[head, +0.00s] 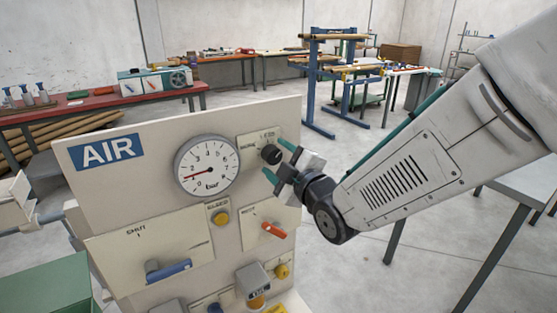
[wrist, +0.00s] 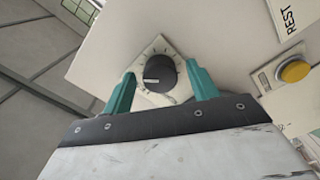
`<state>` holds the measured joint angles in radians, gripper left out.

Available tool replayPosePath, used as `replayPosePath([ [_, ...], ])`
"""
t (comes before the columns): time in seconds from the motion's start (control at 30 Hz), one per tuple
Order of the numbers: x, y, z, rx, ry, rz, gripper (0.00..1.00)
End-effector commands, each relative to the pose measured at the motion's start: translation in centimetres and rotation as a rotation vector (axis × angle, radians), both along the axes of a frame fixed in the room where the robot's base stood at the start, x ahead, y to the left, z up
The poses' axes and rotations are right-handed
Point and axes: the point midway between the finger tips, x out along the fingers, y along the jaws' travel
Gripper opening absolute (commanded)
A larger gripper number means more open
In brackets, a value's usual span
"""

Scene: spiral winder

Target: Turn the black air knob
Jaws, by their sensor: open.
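The black air knob (head: 271,154) is on the upper right of the beige AIR panel (head: 262,114), right of the round pressure gauge (head: 207,166). In the wrist view the knob (wrist: 159,73) has a white pointer line and sits on a pale dial plate with tick marks. My gripper (head: 276,160) is open, its two teal fingers on either side of the knob. In the wrist view the gripper (wrist: 159,88) shows a visible gap between each finger and the knob. The gauge's red needle points low, near 1 to 2.
Below the knob are a red-orange lever (head: 273,230), a yellow button (head: 221,218) and a blue handle (head: 168,270). The yellow button also shows in the wrist view (wrist: 294,71). A grey table (head: 520,182) stands at the right. Open floor lies behind the panel.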

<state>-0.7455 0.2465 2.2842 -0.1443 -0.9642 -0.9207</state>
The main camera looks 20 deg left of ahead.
Motion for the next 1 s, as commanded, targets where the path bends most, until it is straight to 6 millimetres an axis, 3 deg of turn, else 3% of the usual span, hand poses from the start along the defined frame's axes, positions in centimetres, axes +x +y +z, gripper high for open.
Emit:
replayPosePath([
  [0.23,0.07,0.09,0.01,0.0,0.0,0.0,0.59],
  [0.4,0.05,0.07,0.03,0.0,0.0,0.0,0.14],
  [1.0,0.02,0.09,-0.02,0.114,0.134,0.0,0.14],
])
